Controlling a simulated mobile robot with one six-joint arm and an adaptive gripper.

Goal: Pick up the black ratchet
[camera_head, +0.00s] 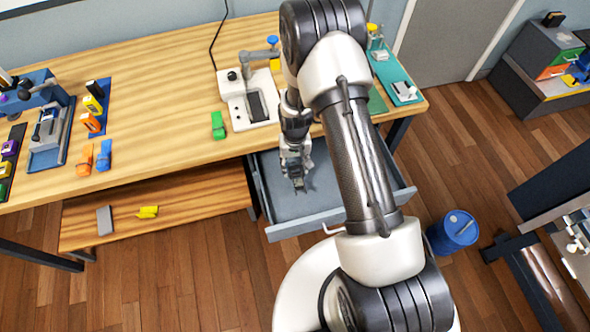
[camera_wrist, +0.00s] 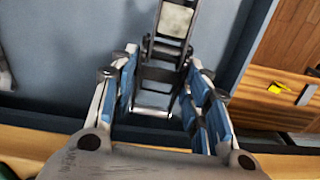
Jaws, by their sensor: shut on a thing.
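The black ratchet (camera_wrist: 165,72), a dark frame with bright metal parts, shows in the wrist view between my gripper's blue-padded fingers. My gripper (camera_wrist: 163,62) is shut on it, with a finger on each side. In the head view my gripper (camera_head: 298,182) points down into the open grey drawer (camera_head: 322,204) under the workbench. The ratchet is too small and too covered there to make out clearly. I cannot tell whether it still touches the drawer floor.
The wooden workbench (camera_head: 170,90) bears a white device (camera_head: 236,110), a green piece (camera_head: 218,125) and several straps at the left. A low shelf (camera_head: 190,205) holds a grey block (camera_head: 104,220) and a yellow piece (camera_head: 148,212). A blue barrel (camera_head: 453,232) stands right of the drawer.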

